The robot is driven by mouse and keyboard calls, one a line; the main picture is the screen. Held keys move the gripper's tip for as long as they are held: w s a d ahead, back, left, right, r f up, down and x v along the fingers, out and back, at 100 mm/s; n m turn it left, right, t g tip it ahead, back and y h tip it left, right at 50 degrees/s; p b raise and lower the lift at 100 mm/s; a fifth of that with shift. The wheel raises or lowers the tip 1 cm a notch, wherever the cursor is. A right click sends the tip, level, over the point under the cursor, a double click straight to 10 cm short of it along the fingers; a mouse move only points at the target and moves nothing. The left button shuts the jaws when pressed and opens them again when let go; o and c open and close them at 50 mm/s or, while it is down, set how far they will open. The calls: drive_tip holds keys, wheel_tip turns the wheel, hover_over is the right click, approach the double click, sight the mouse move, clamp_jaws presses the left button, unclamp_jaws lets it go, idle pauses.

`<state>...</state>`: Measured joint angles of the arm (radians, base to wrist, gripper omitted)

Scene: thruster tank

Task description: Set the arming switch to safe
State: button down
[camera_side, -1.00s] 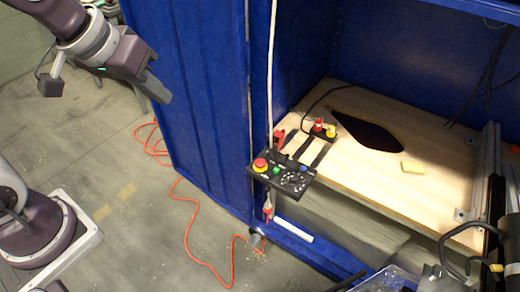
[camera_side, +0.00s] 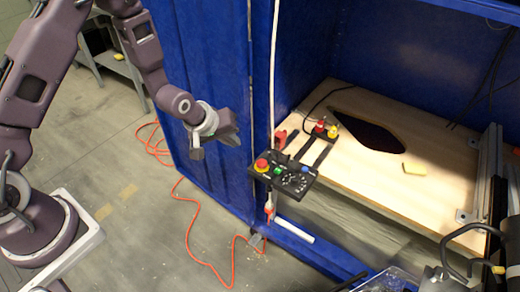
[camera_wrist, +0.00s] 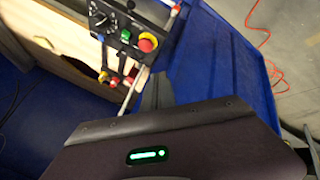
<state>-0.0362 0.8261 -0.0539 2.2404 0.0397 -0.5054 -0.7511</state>
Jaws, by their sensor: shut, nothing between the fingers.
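A black control panel (camera_side: 290,184) hangs at the front edge of the blue cabinet. It carries a red mushroom button on a yellow collar (camera_side: 261,164), a green button (camera_side: 279,171), a blue button (camera_side: 305,169) and small black knobs. I cannot tell which control is the arming switch or how it is set. The panel (camera_wrist: 112,22) is at the top of the wrist view, with its red button (camera_wrist: 147,42) closest to my fingers. My gripper (camera_side: 236,134) is shut and empty, left of and above the panel and apart from it. Its fingers (camera_wrist: 158,90) also show in the wrist view.
A small box with red and yellow buttons (camera_side: 326,129) sits on the wooden floor of the cabinet (camera_side: 430,205), behind the panel. A white pole (camera_side: 273,70) rises beside the panel. A blue cabinet wall (camera_side: 195,70) stands behind my gripper. An orange cable (camera_side: 200,232) lies on the floor.

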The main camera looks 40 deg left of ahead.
approach(265, 155)
wheel_tip(265, 155, down, 3)
drive_tip(key=a, duration=0.2)
drive_tip(key=shift+w+d+f, duration=0.2)
drive_tip(key=shift+w+d, duration=0.75)
drive_tip(key=shift+d, duration=0.1)
drive_tip(key=shift+w+d, duration=0.25)
drive_tip(key=shift+w+r+g, duration=0.4)
drive_tip(key=shift+w+g, duration=0.3)
drive_tip(key=shift+g, duration=0.6)
drive_tip(key=shift+w+r, duration=0.15)
drive_tip(key=shift+w, duration=0.65)
drive_tip(key=shift+r, duration=0.2)
drive_tip(key=shift+r, duration=0.65)
